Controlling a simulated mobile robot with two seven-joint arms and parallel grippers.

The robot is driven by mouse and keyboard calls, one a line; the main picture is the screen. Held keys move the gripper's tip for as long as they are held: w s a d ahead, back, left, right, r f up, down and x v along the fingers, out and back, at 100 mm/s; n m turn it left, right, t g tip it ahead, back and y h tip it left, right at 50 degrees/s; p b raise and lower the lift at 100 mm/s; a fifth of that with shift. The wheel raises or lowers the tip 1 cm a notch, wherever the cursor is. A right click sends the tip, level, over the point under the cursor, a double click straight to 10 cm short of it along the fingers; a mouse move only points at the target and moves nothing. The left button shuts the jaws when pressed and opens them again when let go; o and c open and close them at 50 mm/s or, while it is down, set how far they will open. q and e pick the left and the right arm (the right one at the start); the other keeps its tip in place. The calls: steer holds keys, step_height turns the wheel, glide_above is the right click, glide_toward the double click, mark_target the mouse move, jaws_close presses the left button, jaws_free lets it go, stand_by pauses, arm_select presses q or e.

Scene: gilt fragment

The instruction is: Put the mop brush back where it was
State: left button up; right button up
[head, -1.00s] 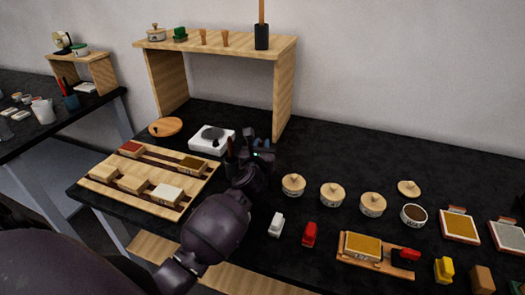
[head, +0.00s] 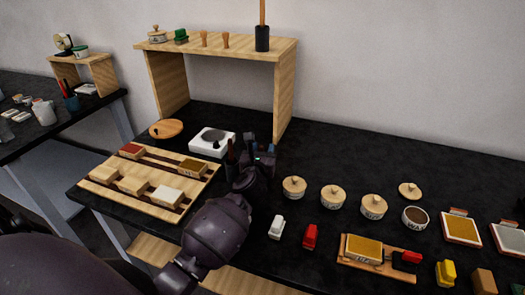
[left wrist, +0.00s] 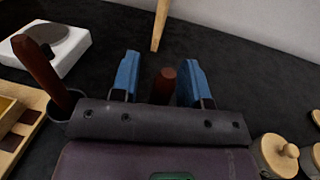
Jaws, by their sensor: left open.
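My left gripper (head: 262,153) is over the black worktop in front of the wooden shelf. In the left wrist view its blue fingers (left wrist: 161,80) are apart. A dark red-brown handle (left wrist: 164,82) stands between them, with a gap on both sides; its lower part is hidden by the gripper body. A second red-brown handle (left wrist: 38,65) leans left beside the gripper, its lower end by a dark round rim. A dark upright handle also shows left of the gripper in the head view (head: 231,151). I cannot tell which handle is the mop brush's. My right gripper is out of view.
The wooden shelf (head: 284,95) stands behind, holding a black cup with a stick (head: 262,38). A white device (head: 210,142) and a wooden tray (head: 107,189) lie left. Lidded pots (head: 294,188) and small tools stand right. The worktop behind the pots is clear.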

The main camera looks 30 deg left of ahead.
arm_select(q)
steer(key=v, duration=1.2)
